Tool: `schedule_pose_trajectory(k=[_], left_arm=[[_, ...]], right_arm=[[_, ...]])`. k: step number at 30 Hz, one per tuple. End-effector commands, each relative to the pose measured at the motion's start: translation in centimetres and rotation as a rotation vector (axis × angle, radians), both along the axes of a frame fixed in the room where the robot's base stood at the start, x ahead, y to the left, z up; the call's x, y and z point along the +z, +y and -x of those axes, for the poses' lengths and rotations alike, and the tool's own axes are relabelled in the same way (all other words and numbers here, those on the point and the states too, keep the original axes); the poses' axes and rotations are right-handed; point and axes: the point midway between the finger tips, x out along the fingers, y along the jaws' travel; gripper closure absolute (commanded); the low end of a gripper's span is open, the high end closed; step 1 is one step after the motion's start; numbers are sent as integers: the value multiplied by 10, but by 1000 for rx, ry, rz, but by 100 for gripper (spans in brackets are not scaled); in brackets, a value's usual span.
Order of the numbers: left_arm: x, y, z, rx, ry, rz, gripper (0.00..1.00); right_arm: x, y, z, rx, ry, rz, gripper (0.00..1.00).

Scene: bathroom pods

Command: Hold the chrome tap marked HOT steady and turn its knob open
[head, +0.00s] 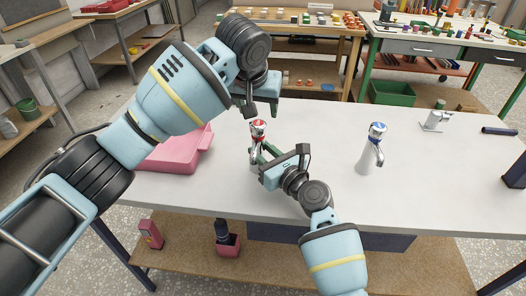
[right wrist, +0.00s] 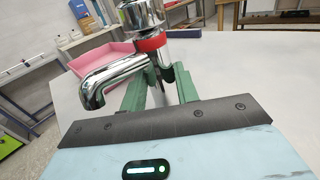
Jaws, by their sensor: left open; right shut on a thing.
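The chrome tap with a red-marked knob (head: 258,128) stands upright on the white table; I cannot read its lettering. In the right wrist view its chrome spout (right wrist: 112,75) points left, below a red collar (right wrist: 151,43). My right gripper (head: 262,153) is shut on the tap body below the knob, its green fingers (right wrist: 160,85) on either side in the right wrist view. My left gripper (head: 262,107) is open and hangs just above the knob, apart from it as far as I can tell. Its fingers are partly hidden by its own wrist.
A second chrome tap with a blue-marked knob (head: 377,132) stands to the right on the white table (head: 440,175). A pink tray (head: 172,155) lies to the left, below my left arm. A smaller tap (head: 436,120) and a dark cylinder (head: 499,131) are at the far right.

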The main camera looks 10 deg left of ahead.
Motion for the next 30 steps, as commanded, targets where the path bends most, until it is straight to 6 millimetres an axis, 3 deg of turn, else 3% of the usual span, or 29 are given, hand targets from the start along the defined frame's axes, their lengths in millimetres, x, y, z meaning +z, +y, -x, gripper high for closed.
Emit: schedule_pose_trajectory(k=[12,27,30], left_arm=[[-47,0,0,-1,1,2,42],[-57,0,0,-1,-1,2,42],[-56,0,0,-1,-1,2,55]], right_arm=[[0,0,0,0,1,-1,97],[0,0,0,0,1,-1,97],[0,0,0,0,1,-1,97]])
